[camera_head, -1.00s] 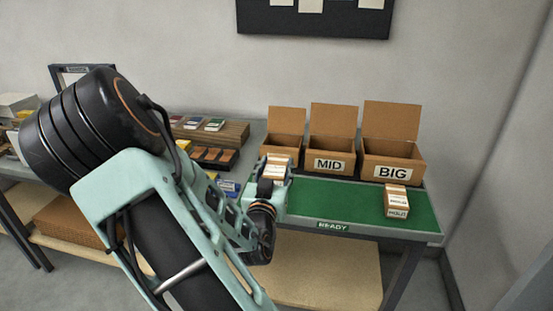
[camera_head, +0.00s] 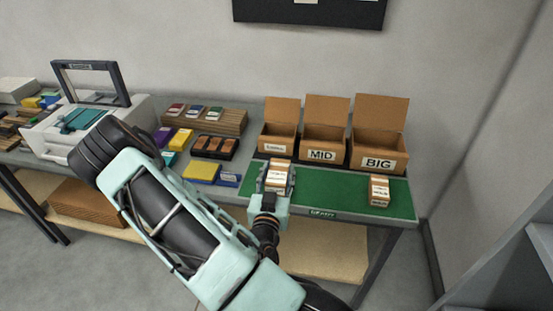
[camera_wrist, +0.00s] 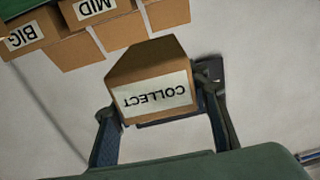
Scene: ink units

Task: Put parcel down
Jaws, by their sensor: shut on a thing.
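The parcel (camera_head: 279,175) is a small brown box with a white label. In the wrist view the parcel (camera_wrist: 155,90) shows a label reading COLLECT. My gripper (camera_head: 276,180) is shut on it, with a finger on either side. In the head view the parcel appears at the left end of the green mat (camera_head: 335,193) marked READY. I cannot tell whether it touches the mat. A second labelled parcel (camera_head: 379,190) stands on the mat's right part.
Behind the mat stand three open cartons: a small one (camera_head: 277,141), MID (camera_head: 322,155) and BIG (camera_head: 378,161). To the left are a yellow box (camera_head: 202,172), a dark tray (camera_head: 214,148) and a white machine (camera_head: 75,130). The mat's middle is clear.

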